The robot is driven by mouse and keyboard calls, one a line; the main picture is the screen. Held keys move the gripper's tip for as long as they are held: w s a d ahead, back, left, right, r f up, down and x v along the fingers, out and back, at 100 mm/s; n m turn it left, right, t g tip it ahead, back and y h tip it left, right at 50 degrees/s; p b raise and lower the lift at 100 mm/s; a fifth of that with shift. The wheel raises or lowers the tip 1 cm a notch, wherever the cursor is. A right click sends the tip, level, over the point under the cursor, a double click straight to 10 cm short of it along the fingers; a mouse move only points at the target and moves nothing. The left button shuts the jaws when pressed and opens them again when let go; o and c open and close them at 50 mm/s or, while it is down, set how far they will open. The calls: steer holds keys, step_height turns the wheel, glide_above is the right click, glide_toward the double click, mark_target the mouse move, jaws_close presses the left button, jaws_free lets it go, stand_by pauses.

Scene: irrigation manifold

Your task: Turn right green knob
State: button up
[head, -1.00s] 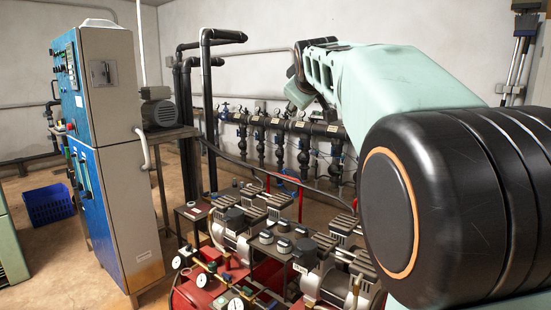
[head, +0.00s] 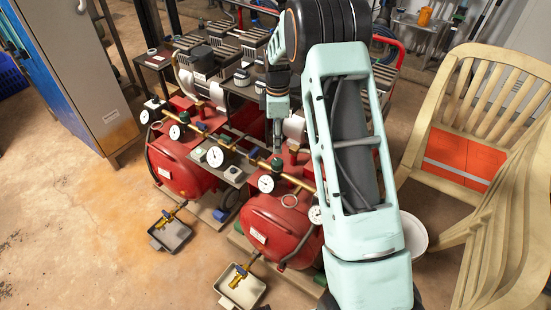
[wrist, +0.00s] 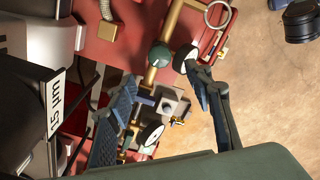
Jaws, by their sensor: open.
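The right green knob (head: 277,163) sits on the brass pipe of the right red compressor tank (head: 270,228). In the wrist view the round dark green knob (wrist: 160,55) shows between and just beyond the fingertips. My gripper (head: 277,146) points down just above this knob in the head view. Its two fingers (wrist: 158,70) are apart and nothing is held between them. Whether a fingertip touches the knob cannot be told. A second green knob (head: 185,118) sits on the left tank's pipe.
White-faced gauges (head: 265,183) flank the knob along the brass pipe. A cream chair (head: 490,100) stands at the right. Drip trays (head: 240,288) lie on the floor in front of the tanks. A blue and grey cabinet (head: 80,70) is at the left. The front-left floor is clear.

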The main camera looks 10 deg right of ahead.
mark_target(277, 161)
step_height(277, 161, down, 10)
steer(key=shift+r+b, duration=0.2)
steer(key=shift+b, duration=0.65)
steer(key=c, duration=1.2)
steer(key=shift+o, duration=0.2)
